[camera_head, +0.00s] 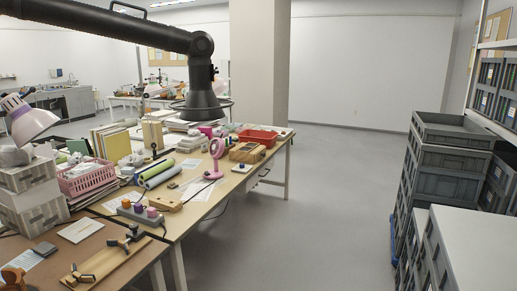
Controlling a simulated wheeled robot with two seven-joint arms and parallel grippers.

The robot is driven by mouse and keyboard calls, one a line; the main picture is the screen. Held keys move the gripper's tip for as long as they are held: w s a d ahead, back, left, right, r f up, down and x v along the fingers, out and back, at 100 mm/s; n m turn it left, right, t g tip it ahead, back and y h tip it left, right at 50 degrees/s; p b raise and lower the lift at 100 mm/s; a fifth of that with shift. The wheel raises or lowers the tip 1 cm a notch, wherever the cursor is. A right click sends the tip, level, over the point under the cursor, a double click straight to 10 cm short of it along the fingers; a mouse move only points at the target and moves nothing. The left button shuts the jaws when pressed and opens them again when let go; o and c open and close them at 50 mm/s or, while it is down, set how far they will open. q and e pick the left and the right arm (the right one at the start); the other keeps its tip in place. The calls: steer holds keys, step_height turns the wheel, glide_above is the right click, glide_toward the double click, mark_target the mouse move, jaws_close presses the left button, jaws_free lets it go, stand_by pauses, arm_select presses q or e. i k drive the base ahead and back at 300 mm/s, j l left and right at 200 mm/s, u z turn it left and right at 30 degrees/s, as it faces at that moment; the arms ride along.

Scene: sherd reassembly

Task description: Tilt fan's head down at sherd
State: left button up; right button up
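A small pink fan (216,148) stands upright on the long wooden table, near its right edge. Its round head is at the top of a short stem, and its exact tilt is too small to read. I cannot pick out a sherd with certainty among the small items near the fan. Neither of my grippers is in view.
A black jointed duct with a hood (200,100) hangs over the table (190,222). A red tray (264,137), wooden box (247,152), rolls and a pink basket (87,178) crowd it. Grey crates (450,155) stand at right; the middle floor (320,220) is clear.

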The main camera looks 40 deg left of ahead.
mark_target(218, 144)
steer(key=z, duration=2.25)
steer(key=j+z, duration=0.15)
steer(key=j, duration=0.15)
steer(key=k+j+z, duration=0.15)
steer(key=j, duration=0.15)
steer(key=k+j+z, duration=0.15)
steer(key=j+z, duration=0.3)
steer(key=k+j+z, duration=0.2)
steer(key=j+z, duration=0.15)
steer(key=z, duration=0.15)
steer(key=k+j+z, duration=0.25)
steer(key=z, duration=0.2)
steer(key=k+j+z, duration=0.25)
steer(key=z, duration=0.15)
steer(key=k+j+z, duration=0.2)
steer(key=k+z, duration=0.95)
steer(key=k, duration=0.75)
steer(key=k+z, duration=0.5)
steer(key=z, duration=0.25)
steer(key=k+l+z, duration=0.15)
steer(key=z, duration=0.2)
steer(key=k+z, duration=0.2)
steer(key=z, duration=0.2)
steer(key=k+z, duration=0.15)
steer(key=z, duration=0.25)
steer(key=k+l+z, duration=0.15)
steer(key=z, duration=0.25)
steer(key=k+l+z, duration=0.15)
steer(key=z, duration=0.25)
